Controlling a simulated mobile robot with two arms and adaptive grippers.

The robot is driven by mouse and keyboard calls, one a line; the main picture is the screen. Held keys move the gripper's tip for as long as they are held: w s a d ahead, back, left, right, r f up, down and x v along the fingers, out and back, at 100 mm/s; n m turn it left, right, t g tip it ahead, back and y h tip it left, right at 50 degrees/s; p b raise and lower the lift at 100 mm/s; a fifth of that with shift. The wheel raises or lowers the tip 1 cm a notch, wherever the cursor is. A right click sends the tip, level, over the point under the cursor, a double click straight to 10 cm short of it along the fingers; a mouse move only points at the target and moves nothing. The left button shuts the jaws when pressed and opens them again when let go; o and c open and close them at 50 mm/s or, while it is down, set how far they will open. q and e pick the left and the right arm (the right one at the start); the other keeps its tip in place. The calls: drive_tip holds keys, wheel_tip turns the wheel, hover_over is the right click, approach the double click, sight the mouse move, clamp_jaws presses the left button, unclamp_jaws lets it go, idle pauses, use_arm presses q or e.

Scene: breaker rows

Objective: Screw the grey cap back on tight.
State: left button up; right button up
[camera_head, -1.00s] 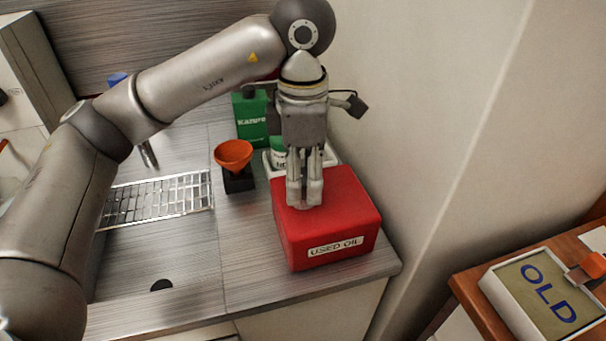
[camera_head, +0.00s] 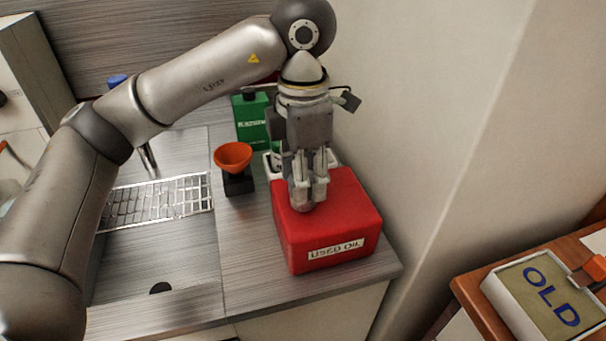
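A red container (camera_head: 340,215) labelled "USED OIL" stands at the front right corner of the grey worktop. My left gripper (camera_head: 308,195) points down onto its top, toward the left side. Its fingers are closed around the grey cap (camera_head: 303,203), which is mostly covered by them. The cap sits at the container's top; I cannot see its thread or how tightly it is seated. My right gripper is not in view.
An orange funnel (camera_head: 233,156) stands in a black holder left of the container. A green carton (camera_head: 251,122) and a white tray (camera_head: 269,163) are behind. A metal grate (camera_head: 160,200) lies left. A tray marked "OLD" (camera_head: 510,290) sits on a separate table at right.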

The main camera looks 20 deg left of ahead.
use_arm(q)
drive_tip(key=c, duration=0.4)
drive_tip(key=shift+f+m, duration=0.1)
drive_tip(key=shift+m, duration=0.4)
drive_tip(key=shift+m+b, duration=0.35)
drive_tip(key=shift+m, duration=0.55)
